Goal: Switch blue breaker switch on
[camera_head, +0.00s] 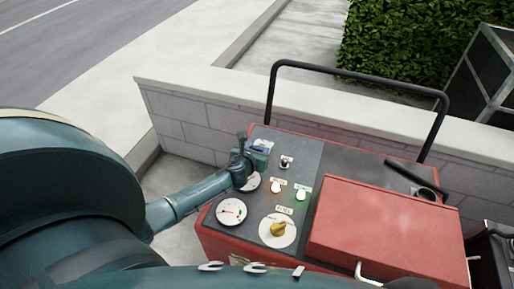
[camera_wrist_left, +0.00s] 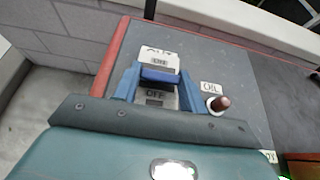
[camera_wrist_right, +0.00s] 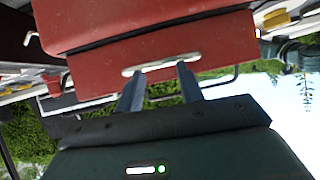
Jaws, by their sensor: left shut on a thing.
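The blue breaker switch (camera_wrist_left: 160,76) sits at the upper left corner of the dark control panel (camera_head: 305,152). My left gripper (camera_wrist_left: 158,84) is shut on the blue switch, with one finger at each side. In the head view the left gripper (camera_head: 252,150) hides part of the switch. My right gripper (camera_wrist_right: 160,78) is open and empty, its fingers apart in front of a red surface with a pale handle.
A red box (camera_head: 388,229) stands to the right. A black rail (camera_head: 355,75) and block wall (camera_head: 190,125) lie behind.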

